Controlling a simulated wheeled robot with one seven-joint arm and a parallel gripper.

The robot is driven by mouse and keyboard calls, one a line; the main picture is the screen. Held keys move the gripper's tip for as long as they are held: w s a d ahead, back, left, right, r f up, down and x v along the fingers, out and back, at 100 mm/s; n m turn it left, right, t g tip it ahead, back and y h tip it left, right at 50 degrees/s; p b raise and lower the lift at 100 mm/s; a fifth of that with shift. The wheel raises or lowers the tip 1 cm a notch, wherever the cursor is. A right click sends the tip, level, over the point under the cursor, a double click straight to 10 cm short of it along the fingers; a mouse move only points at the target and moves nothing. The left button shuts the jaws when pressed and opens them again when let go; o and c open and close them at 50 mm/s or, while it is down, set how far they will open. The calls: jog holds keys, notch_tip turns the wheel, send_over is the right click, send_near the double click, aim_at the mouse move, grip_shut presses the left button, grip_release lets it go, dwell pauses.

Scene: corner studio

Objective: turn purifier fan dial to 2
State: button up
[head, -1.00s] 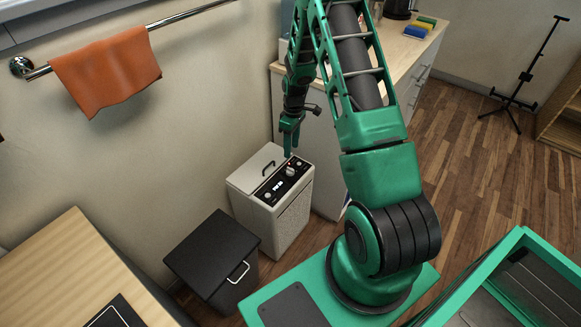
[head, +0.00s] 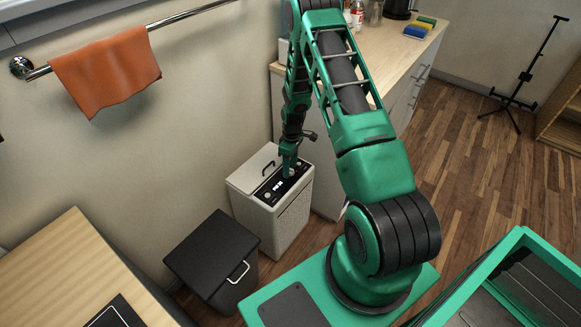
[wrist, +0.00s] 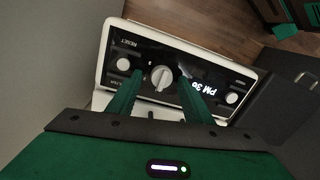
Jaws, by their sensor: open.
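The purifier (head: 278,215) is a pale upright box with a black control panel on top, between the wall and my base in the head view. In the wrist view its panel (wrist: 215,68) fills the upper middle, with a round white fan dial (wrist: 162,77) at its centre and a "PM" display beside it. My gripper (head: 288,175) is over the panel. In the wrist view its two green fingers (wrist: 158,88) are apart, one on each side of the dial. I cannot tell whether they touch it.
A black lidded bin (head: 215,258) stands just in front of the purifier. A wooden-topped counter (head: 385,60) is behind my arm. An orange towel (head: 105,72) hangs on a wall rail. Wooden floor (head: 460,170) is open at the right.

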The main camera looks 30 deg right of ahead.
jog(key=c, duration=1)
jog(key=shift+d, duration=0.2)
jog(key=shift+c, duration=0.3)
jog(key=shift+m, duration=0.3)
jog(key=m, duration=1)
jog(key=shift+m+t, duration=0.3)
jog(key=shift+t, duration=0.1)
jog(key=shift+a+m, duration=0.1)
jog(key=shift+m, duration=0.4)
